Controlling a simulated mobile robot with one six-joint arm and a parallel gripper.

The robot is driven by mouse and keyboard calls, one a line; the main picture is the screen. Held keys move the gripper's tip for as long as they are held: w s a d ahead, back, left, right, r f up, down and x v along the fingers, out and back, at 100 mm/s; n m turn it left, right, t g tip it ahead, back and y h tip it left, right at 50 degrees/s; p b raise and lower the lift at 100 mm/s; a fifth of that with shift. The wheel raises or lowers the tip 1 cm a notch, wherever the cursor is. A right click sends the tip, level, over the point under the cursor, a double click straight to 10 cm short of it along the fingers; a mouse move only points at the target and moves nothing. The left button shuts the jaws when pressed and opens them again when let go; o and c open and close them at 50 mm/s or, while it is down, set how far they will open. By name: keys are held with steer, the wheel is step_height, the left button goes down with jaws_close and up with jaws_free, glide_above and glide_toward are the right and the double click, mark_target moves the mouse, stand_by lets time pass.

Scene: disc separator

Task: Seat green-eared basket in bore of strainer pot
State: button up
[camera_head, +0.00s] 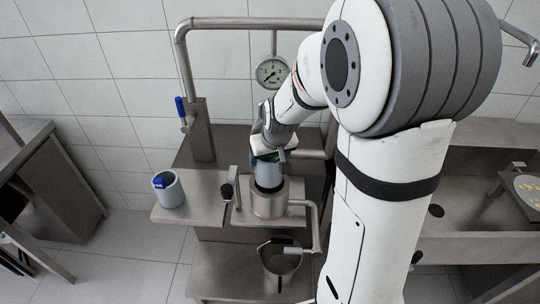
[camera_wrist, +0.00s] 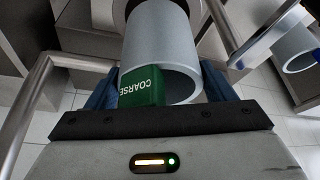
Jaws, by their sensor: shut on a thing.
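The green-eared basket is a grey open tube (camera_head: 267,174) with a green ear (camera_head: 273,156). In the wrist view the ear reads COARSE (camera_wrist: 141,87) and sits at the near end of the tube. My gripper (camera_head: 268,150) is shut on the ear, with dark blue fingers on both sides of it in the wrist view. The tube hangs roughly upright over the strainer pot (camera_head: 269,205), a round metal body on the bench. Its dark-banded lower end is at the pot's mouth. I cannot tell how deep it is in the bore.
A second grey basket with a blue ear (camera_head: 169,190) stands on the left bench. A black-knobbed lever (camera_head: 227,192) stands beside the pot. A bent pipe (camera_head: 312,225) runs at its right. A round vessel (camera_head: 281,257) is on the lower shelf. A gauge (camera_head: 271,73) hangs behind.

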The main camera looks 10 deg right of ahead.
steer(key=shift+s, duration=0.1)
steer(key=shift+f+b, duration=0.5)
steer(key=shift+b, duration=0.1)
steer(key=shift+f, duration=0.1)
steer(key=o, duration=1.1)
steer(key=shift+r, duration=0.2)
